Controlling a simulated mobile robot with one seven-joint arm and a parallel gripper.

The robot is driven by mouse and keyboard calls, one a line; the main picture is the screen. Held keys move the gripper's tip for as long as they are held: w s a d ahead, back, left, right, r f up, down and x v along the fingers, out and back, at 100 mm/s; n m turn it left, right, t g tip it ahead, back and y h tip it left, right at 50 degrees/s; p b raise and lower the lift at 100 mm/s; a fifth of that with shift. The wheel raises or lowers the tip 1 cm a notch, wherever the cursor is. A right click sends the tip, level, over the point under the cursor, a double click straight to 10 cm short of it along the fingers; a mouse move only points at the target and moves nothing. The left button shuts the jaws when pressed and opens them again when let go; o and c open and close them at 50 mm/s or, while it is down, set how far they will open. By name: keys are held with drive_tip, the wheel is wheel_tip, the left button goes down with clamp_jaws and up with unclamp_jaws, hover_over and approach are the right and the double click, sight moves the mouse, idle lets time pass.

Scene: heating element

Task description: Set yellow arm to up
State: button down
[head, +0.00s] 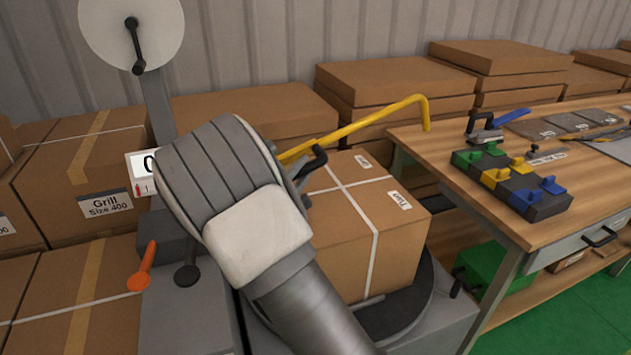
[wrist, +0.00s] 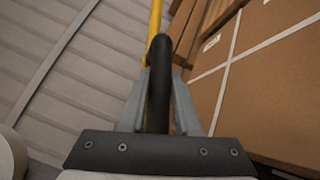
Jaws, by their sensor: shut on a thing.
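The yellow arm (head: 392,112) is a bent yellow rod with a hooked far end. In the head view it slants up to the right above the strapped cardboard box, with its hook near the workbench. Its near end has a black handle (head: 313,161). In the wrist view, the black handle (wrist: 159,90) sits between the fingers of my gripper (wrist: 158,100), with the yellow rod (wrist: 155,18) running on beyond it. My gripper is shut on this handle.
A strapped cardboard box (head: 352,225) sits on a dark round turntable (head: 412,305) below the yellow arm. A wooden workbench (head: 450,150) with tools stands at the right. An orange lever (head: 143,268) is at the left. Stacked boxes line the corrugated wall.

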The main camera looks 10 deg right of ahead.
drive_tip(key=s+a+r+n+t+y+p, duration=0.3)
drive_tip(key=a+r+n+t+y+p, duration=0.2)
drive_tip(key=a+r+n, duration=0.9)
drive_tip(key=shift+a+r+n+t+p, duration=0.3)
drive_tip(key=shift+a+r+t+p, duration=0.6)
drive_tip(key=shift+t, duration=1.5)
drive_tip(key=shift+s+a+f, duration=0.1)
drive_tip(key=shift+a+f, duration=0.1)
drive_tip(key=shift+a, duration=0.05)
drive_tip(key=c, duration=0.6)
unclamp_jaws()
